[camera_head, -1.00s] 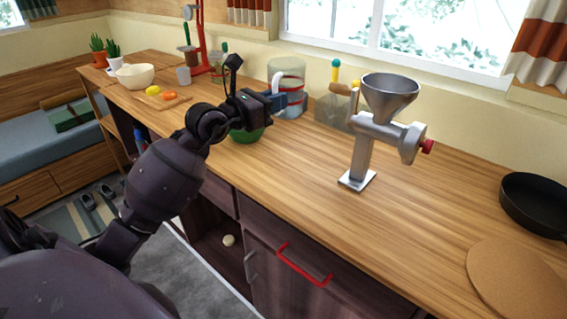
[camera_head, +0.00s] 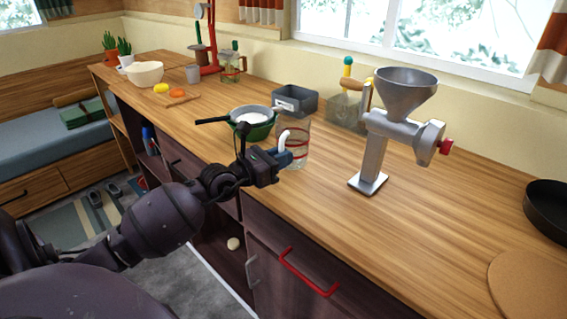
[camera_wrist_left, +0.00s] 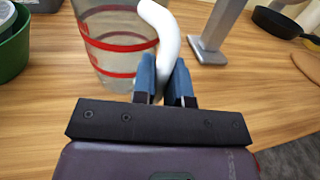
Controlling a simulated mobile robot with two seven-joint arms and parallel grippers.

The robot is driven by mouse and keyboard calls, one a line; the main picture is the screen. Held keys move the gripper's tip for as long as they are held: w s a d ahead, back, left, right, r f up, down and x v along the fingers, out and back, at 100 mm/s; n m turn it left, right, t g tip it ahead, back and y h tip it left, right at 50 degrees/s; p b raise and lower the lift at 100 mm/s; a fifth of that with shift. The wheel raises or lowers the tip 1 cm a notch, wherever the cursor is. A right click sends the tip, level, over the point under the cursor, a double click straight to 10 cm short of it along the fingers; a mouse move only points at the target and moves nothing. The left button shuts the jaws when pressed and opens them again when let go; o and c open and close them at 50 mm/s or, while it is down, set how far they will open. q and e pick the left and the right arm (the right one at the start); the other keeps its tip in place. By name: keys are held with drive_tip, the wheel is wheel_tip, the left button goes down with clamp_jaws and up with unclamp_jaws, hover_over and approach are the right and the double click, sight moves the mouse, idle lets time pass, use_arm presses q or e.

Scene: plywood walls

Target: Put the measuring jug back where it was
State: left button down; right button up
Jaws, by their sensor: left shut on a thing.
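The measuring jug (camera_head: 300,145) is clear with red bands and a white handle. It is upright near the front of the wooden counter (camera_head: 300,205), left of the grinder. My left gripper (camera_head: 286,157) is shut on the jug's white handle. The wrist view shows the jug (camera_wrist_left: 112,40) and the handle pinched between the blue fingertips of the gripper (camera_wrist_left: 165,78). I cannot tell whether the jug's base touches the counter. My right gripper is not in view.
A green bowl (camera_head: 258,132) with a sieve (camera_head: 252,115) stands just left of the jug. A grey bin (camera_head: 295,100) is behind it. The metal grinder (camera_head: 375,150) stands to the right. The counter between jug and grinder is clear.

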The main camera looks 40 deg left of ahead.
use_arm(q)
drive_tip(key=shift+f, duration=0.75)
drive_tip(key=c, duration=1.1)
unclamp_jaws()
drive_tip(key=shift+c, duration=0.2)
